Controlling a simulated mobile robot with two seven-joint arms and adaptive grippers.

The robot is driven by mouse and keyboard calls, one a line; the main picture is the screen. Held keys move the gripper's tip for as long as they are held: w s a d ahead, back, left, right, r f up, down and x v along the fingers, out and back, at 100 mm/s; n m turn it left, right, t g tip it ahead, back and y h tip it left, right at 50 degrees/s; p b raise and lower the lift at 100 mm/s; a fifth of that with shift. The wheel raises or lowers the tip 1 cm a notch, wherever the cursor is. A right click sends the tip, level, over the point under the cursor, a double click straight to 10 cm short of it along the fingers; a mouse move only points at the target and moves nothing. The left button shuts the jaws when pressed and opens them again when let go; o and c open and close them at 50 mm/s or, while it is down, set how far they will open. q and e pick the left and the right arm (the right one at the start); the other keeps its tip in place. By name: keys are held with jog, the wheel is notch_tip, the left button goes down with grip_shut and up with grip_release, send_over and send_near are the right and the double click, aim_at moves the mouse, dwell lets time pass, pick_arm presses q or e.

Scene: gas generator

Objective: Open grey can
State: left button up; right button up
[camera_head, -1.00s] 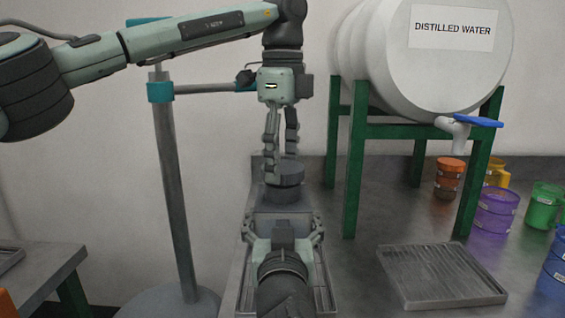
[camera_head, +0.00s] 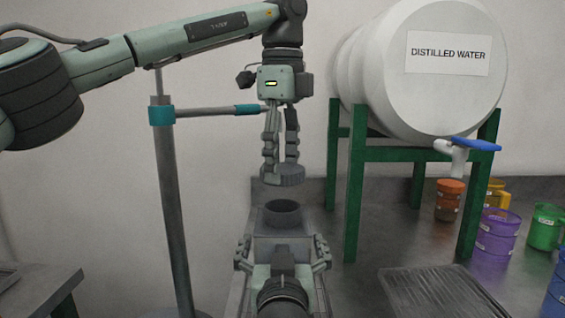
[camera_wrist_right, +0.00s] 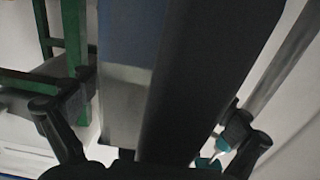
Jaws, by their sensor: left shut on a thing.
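The grey can (camera_head: 290,248) stands in the middle of the head view, with a round dark open neck (camera_head: 282,213) on top. Its grey ribbed lid (camera_head: 290,177) is held above the neck, with a clear gap between them. My left gripper (camera_head: 281,166) is shut on the lid, pointing down. My right gripper (camera_head: 282,252) is low in front of the can, its fingers spread to either side of it and apart from it. In the right wrist view the fingers flank a tall dark body (camera_wrist_right: 195,80), seemingly the can; its lower part is hidden by my wrist in the head view.
A white distilled water barrel (camera_head: 440,75) with a blue tap stands on a green frame (camera_head: 355,180) at right. Coloured cups, including a purple one (camera_head: 496,237), and a ribbed tray (camera_head: 435,292) are on the bench. A grey stand (camera_head: 172,220) is at left.

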jog(key=s, duration=1.2)
jog(key=shift+f, duration=0.1)
